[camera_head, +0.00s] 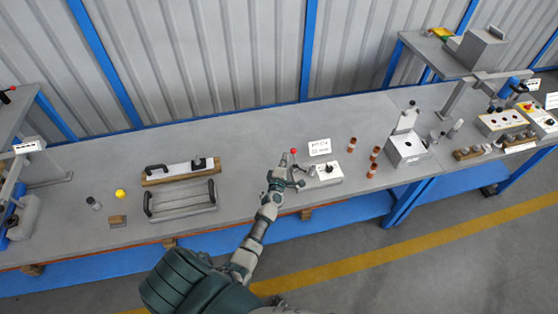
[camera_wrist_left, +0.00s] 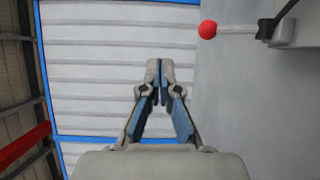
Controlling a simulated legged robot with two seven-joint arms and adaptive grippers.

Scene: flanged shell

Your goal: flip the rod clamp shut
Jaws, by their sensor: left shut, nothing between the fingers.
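The rod clamp shows in the head view as a lever with a red ball knob (camera_head: 293,151) at the left end of a small light-grey fixture block (camera_head: 328,181). In the left wrist view the red ball (camera_wrist_left: 208,29) sits on a grey rod (camera_wrist_left: 238,29) that runs to a dark bracket. The rod appears to stand up from the block. My left gripper (camera_head: 284,158) is beside the lever, just left of it; its fingertips (camera_wrist_left: 160,68) are together, empty and apart from the ball. My right gripper is not in view.
A white sign (camera_head: 319,147) stands behind the block. Several copper-coloured cylinders (camera_head: 374,153) and a grey box fixture (camera_head: 407,150) stand to the right. A tray with dark handles (camera_head: 181,202) lies left. The bench between tray and gripper is clear.

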